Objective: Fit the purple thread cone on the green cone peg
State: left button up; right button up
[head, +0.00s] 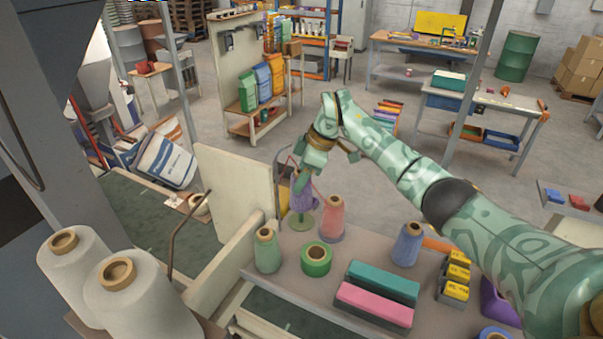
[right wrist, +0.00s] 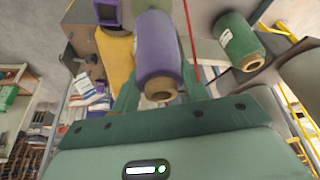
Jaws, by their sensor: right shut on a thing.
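The purple thread cone (head: 303,196) is in my right gripper (head: 307,176), near the back left edge of the grey table. In the right wrist view the purple cone (right wrist: 158,48) sits between the two green fingers, its brown core end towards the camera. The green cone peg (head: 300,222) shows as a green round base directly below the purple cone. The cone hides the peg's upper part, so I cannot tell whether the cone is around it or just above. My left gripper is not in view.
A green cone (head: 267,250), a pink cone (head: 332,218) and a green ring-shaped roll (head: 316,259) stand close by. A blue cone (head: 408,244), teal and pink blocks (head: 374,304) and yellow boxes (head: 457,275) are further right. A cream panel (head: 235,182) stands left.

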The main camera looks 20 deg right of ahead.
jog(key=shift+f, duration=0.4)
jog(key=shift+f+b, duration=1.2)
jog(key=shift+f, duration=0.95)
jog(key=o, duration=1.4)
jog(key=shift+r, duration=0.1)
jog(key=b+v, duration=0.3)
jog(key=v, duration=1.3)
jog(key=shift+d, duration=0.2)
